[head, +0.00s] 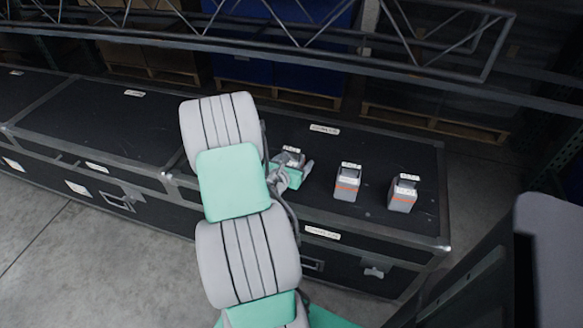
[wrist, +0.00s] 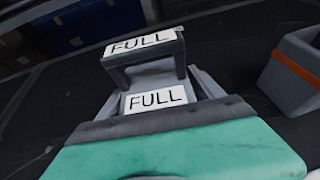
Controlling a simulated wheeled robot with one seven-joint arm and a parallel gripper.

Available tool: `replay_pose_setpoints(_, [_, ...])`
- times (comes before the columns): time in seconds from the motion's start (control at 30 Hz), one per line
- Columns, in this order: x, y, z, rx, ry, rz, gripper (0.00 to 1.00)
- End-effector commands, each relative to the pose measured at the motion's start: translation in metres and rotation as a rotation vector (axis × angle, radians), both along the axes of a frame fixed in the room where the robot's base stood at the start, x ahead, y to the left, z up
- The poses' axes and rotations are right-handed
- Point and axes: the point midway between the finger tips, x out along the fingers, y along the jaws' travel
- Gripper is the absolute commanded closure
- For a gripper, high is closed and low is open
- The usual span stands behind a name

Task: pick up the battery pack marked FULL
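The battery pack marked FULL (wrist: 155,75) is straight ahead in the wrist view, with FULL on its handle top and again on its body. In the head view this pack (head: 291,156) stands upright on the black case, leftmost of three, its lower part hidden by my gripper. My gripper (head: 291,170) is low at its near side. In the wrist view the grey fingers of my gripper (wrist: 158,98) lie spread to either side of the pack. They look open; contact with its sides is not clear.
Two grey packs with orange bands, a middle one (head: 347,182) and a right one (head: 403,193), stand on the same black case (head: 385,150). Their labels are too small to read. One pack (wrist: 292,75) shows at the right in the wrist view. A metal truss (head: 300,45) crosses above.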

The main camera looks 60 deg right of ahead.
Motion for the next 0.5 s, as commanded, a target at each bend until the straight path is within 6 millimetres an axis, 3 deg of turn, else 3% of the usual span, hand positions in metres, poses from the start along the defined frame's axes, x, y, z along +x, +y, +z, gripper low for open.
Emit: replay_pose_setpoints(0.5, [0.0000,0.0003,0.0000,0.000,0.000,0.000,0.67])
